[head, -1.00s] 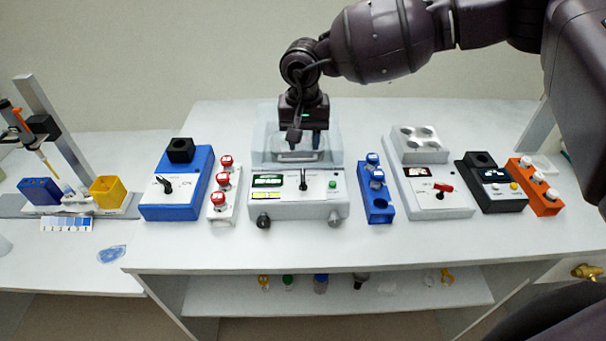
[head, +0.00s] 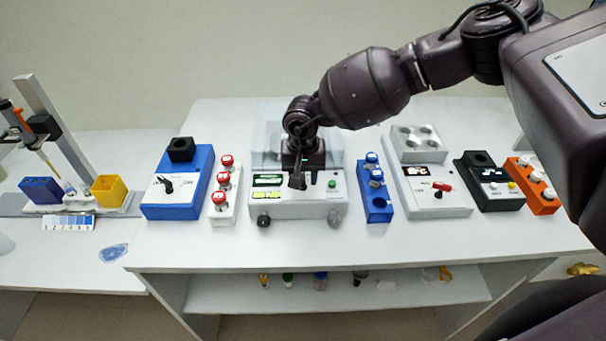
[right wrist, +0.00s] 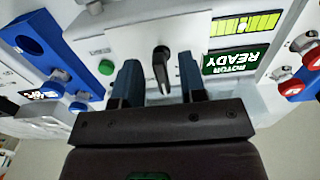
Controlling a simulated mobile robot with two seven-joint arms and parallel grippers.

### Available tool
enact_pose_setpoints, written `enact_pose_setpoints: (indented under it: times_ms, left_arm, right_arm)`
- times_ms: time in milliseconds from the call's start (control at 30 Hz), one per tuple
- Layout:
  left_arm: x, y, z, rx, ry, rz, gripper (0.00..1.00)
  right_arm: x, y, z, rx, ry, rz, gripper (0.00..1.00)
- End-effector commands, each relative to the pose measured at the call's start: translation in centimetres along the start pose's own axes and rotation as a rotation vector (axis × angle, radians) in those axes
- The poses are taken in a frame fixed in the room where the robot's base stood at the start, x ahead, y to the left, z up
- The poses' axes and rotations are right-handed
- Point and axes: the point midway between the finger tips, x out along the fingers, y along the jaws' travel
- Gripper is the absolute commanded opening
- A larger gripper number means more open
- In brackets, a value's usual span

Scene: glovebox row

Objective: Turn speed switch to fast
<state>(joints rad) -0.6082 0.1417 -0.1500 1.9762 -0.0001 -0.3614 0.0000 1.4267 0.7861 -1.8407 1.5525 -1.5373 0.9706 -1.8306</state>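The centre instrument (head: 290,208) is a white box with a green-lit display, a yellow bar display and a green button. Its black lever switch (right wrist: 161,68) shows in the right wrist view, on the white front panel beside the "MOTOR READY" display (right wrist: 235,59). My right gripper (head: 304,180) is in front of this panel and hides the switch in the head view. In the right wrist view its two blue-grey fingers (right wrist: 158,75) are apart, one on each side of the switch, with gaps showing. The small label near the switch is not readable. My left gripper is not in view.
A blue box with a black knob (head: 178,205) and a white rack of red-capped vials (head: 222,208) stand left. A blue vial rack (head: 378,208) stands close on the right, then a grey box with a red switch (head: 425,205). The table front (head: 330,245) is clear.

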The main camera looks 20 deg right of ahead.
Motion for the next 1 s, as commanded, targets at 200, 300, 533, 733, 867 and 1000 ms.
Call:
enact_pose_setpoints:
  times_ms: [200,300,533,733,867,1000]
  left_arm:
    - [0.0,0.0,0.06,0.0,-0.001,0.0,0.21]
    - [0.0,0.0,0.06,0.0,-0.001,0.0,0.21]
    - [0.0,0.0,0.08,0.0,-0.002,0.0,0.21]
    - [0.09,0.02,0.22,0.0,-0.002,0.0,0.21]
    - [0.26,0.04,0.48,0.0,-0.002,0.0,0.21]
    - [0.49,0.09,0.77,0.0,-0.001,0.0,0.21]
  right_arm:
    - [0.01,-0.01,0.01,0.0,0.0,0.0,0.35]
    - [0.0,-0.02,0.02,0.0,0.0,0.0,0.2]
    - [-0.02,-0.02,0.02,0.0,-0.001,0.0,0.0]
    - [0.0,-0.05,0.02,0.022,-0.001,0.0,0.0]
    - [0.06,-0.1,0.03,0.072,-0.001,0.0,0.0]
    - [0.13,-0.19,0.05,0.158,-0.003,-0.001,0.0]
